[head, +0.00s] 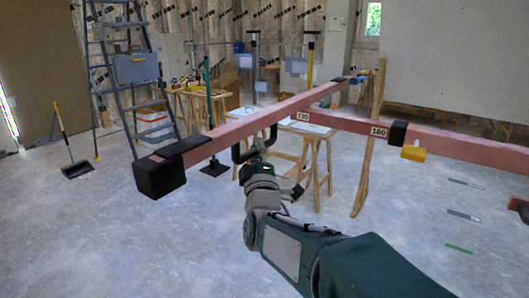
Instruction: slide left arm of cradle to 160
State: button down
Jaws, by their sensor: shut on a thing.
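The cradle's left arm (225,131) is a long reddish beam running diagonally from a black end cap (160,178) near me to a far dark tip. It meets the reddish crossbar (345,123) near the 120 label (302,116). The 160 label (379,131) is farther right along the crossbar, beside a black collar (398,133) with a yellow knob (413,153) below. The exact finger contact is partly hidden.
A stepladder (130,75) and a broom-like tool (75,168) stand at left. Coloured strips mark the floor at right. The near left floor is clear.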

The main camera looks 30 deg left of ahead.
jog(key=shift+f, duration=0.25)
jog(key=c, duration=0.6)
grip_release()
jog(key=shift+a, duration=0.1)
jog(key=shift+r, duration=0.1)
jog(key=v, duration=1.2)
jog(key=shift+w, duration=0.1)
